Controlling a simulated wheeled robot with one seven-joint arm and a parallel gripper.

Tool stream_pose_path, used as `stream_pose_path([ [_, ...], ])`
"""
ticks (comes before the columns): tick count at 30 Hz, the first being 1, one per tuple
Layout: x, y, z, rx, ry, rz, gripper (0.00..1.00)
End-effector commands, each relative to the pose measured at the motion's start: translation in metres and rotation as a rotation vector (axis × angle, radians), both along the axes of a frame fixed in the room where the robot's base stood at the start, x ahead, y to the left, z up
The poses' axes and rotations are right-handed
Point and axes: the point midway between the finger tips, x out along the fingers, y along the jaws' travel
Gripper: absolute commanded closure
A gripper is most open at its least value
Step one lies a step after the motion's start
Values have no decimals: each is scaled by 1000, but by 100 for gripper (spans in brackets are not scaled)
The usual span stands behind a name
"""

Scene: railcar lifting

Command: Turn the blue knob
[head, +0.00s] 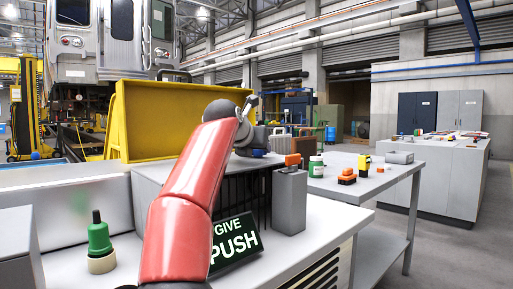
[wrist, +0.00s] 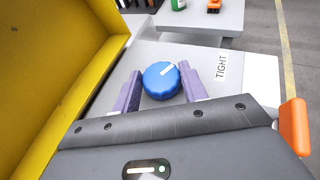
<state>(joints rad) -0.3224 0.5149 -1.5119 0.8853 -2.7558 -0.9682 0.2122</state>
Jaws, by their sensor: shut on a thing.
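The blue knob (wrist: 161,82) is round with ribbed sides and a white pointer line on its face. In the wrist view the line points to the upper right. My gripper (wrist: 160,73) has its two purple fingers on either side of the knob and is shut on it. A label reading TIGHT (wrist: 222,67) lies on the grey surface to the right of the knob. In the head view my gripper (head: 257,136) is at the grey box top beyond my red arm, with a bit of blue under it.
A yellow panel (head: 190,112) rises close behind and left of my gripper. An orange handle (wrist: 296,127) shows at right in the wrist view.

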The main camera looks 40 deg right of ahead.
Motion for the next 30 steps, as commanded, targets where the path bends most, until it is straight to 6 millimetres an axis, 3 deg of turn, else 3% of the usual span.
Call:
stream_pose_path([
  [12,0,0,-1,4,-1,-7,80],
  [13,0,0,-1,4,-1,-7,55],
  [17,0,0,-1,3,-1,-6,38],
  [26,0,1,0,1,0,-6,35],
  [30,-5,11,4,0,-1,-4,35],
])
